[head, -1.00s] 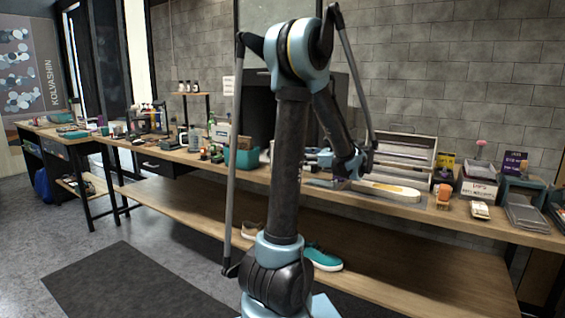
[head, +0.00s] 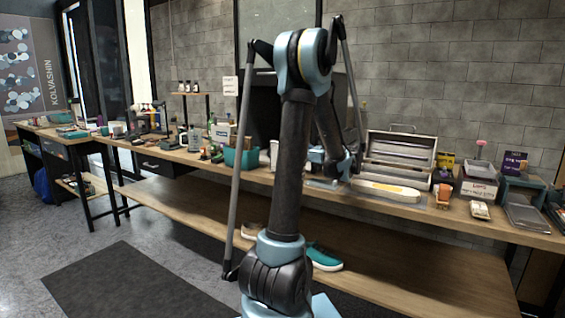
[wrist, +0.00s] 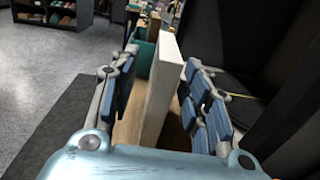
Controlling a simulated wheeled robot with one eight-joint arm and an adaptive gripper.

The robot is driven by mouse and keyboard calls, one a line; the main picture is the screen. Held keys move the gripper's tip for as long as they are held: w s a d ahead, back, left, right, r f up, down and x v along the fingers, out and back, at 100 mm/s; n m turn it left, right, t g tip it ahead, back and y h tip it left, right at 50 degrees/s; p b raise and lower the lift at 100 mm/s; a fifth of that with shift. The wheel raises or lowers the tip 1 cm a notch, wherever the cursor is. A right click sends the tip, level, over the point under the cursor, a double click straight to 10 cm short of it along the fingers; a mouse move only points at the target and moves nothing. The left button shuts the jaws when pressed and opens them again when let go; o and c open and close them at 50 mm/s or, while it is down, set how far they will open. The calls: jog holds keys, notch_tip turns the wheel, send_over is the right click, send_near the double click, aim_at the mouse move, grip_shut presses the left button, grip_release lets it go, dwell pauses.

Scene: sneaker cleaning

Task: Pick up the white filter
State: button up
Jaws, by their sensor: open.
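The white filter (wrist: 162,85) is a flat, upright panel with a pale edge. In the wrist view it stands on the wooden bench between the two blue-padded fingers of my gripper (wrist: 160,62). My gripper is open, with a visible gap on the right side of the filter; the left finger is also apart from it. In the head view a white upright piece, likely the filter (head: 273,154), shows just left of my arm. My gripper is mostly hidden behind my own arm there.
A teal bin (head: 241,158) stands just beyond the filter on the bench (head: 460,218). A dark panel (wrist: 245,60) rises close on the right in the wrist view. An open metal toolbox (head: 400,155) and a long white-and-yellow item (head: 385,190) lie to the right.

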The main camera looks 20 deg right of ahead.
jog(key=x, duration=0.7)
jog(key=shift+w+d+r, duration=0.2)
jog(key=shift+w, duration=0.05)
grip_shut()
